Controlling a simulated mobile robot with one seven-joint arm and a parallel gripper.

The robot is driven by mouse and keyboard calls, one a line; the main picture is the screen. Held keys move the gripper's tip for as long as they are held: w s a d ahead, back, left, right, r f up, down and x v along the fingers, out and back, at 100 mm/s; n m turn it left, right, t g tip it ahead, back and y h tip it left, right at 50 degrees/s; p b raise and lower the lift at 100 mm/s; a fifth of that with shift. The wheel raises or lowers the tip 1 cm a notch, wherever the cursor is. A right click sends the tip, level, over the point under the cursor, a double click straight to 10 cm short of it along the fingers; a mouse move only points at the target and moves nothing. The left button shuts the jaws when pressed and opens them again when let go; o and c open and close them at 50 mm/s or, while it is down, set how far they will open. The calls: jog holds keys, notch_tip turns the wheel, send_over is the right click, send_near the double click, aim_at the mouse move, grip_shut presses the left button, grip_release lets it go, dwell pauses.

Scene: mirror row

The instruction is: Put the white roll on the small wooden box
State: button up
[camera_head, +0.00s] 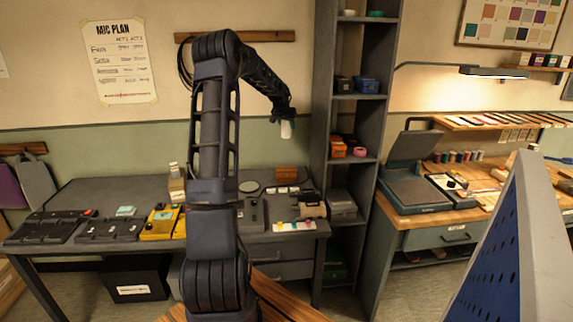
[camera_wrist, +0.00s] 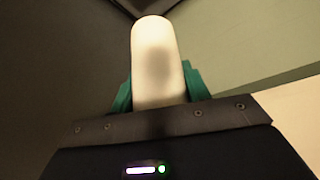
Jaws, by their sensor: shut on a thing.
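The white roll (camera_head: 287,130) hangs upright below my gripper (camera_head: 284,115), in the air above the back right part of the dark table. In the wrist view the white roll (camera_wrist: 155,60) stands between the green fingers of my gripper (camera_wrist: 157,90), which are shut on it. A small brown box (camera_head: 286,174), which looks like the small wooden box, stands at the back of the table against the wall. It is below the roll, with a clear gap between them. The wrist view does not show the box.
A tall grey shelf (camera_head: 322,120) stands close to the right of my gripper. The dark table (camera_head: 105,190) carries black devices, a yellow device (camera_head: 160,222), a bottle (camera_head: 175,172) and colored blocks (camera_head: 295,226). A blue perforated panel (camera_head: 500,255) stands at front right.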

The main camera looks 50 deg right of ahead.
notch_tip(320, 180, down, 18)
jog(key=shift+f, duration=0.1)
dwell(0.5)
jog(key=shift+f, duration=0.1)
jog(key=o, duration=1)
jog(key=v, duration=1.2)
jog(key=shift+r, duration=0.2)
